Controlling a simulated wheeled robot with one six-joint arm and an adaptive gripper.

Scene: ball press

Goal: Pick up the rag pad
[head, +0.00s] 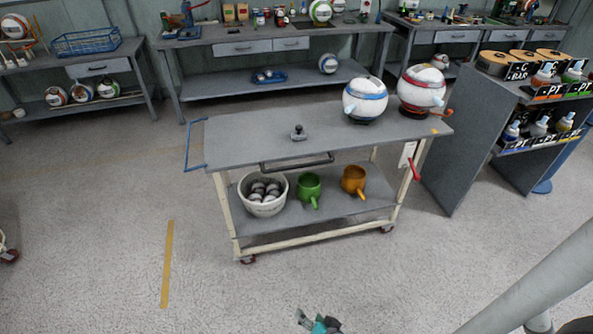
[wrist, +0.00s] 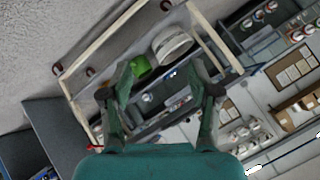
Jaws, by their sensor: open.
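No thing in view is clearly a rag pad. A small dark thing with a knob on top (head: 298,133) stands on the bare middle of the cart top (head: 240,139); it is too small to tell whether it is the pad. My gripper (head: 318,322) shows only in part at the bottom edge of the head view, in front of the cart and apart from it. In the wrist view my gripper (wrist: 160,68) has its two fingers spread with nothing between them. The cart lies beyond them, tilted in that view.
Two round ball-like pots, blue-banded (head: 365,98) and red-banded (head: 421,90), stand at the cart top's right. Its lower shelf holds a white bucket (head: 263,193), a green pot (head: 309,186) and an orange pot (head: 353,179). A grey rack (head: 455,140) stands right. Floor in front is clear.

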